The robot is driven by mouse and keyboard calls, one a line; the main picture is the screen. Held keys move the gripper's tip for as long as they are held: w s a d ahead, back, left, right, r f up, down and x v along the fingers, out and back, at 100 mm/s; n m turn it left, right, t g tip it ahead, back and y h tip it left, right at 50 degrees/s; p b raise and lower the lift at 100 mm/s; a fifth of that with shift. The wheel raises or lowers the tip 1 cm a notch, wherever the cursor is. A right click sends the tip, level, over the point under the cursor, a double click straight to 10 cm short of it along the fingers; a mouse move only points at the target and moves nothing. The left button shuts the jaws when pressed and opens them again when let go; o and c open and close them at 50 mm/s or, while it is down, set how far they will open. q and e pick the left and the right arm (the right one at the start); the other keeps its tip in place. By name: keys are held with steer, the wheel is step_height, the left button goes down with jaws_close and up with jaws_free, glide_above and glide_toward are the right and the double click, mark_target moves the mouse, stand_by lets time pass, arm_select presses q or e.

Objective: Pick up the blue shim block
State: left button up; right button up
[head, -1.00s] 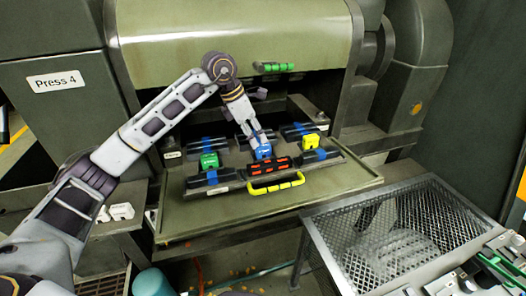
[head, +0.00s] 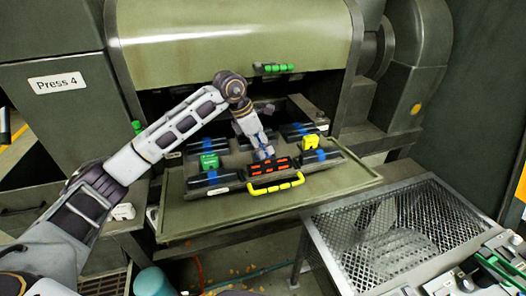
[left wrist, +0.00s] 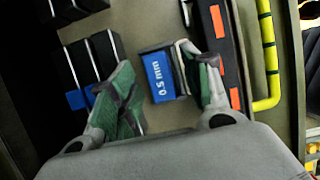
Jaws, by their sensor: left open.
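The blue shim block (left wrist: 160,75) is marked 0.5 mm and shows in the left wrist view. It lies between the two green-padded fingers of my left gripper (left wrist: 157,68), close beside the right finger and with a gap to the left one. I cannot tell whether the right finger touches it. In the head view my left gripper (head: 264,153) points down at the middle of the fixture and mostly hides the block. The left gripper is open. My right gripper is not in view.
A green block (head: 209,161) and a yellow block (head: 310,142) sit on either side among black bars with blue bands. A black and orange bar and a yellow handle (head: 276,184) lie in front. A mesh-topped stand (head: 410,225) is at the right.

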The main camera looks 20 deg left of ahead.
arm_select(q)
steer(key=shift+c, duration=0.5)
jaws_close()
steer(key=shift+r, duration=0.1)
step_height(320, 180, up, 10)
steer(key=shift+b, duration=0.3)
stand_by(0.5)
stand_by(0.4)
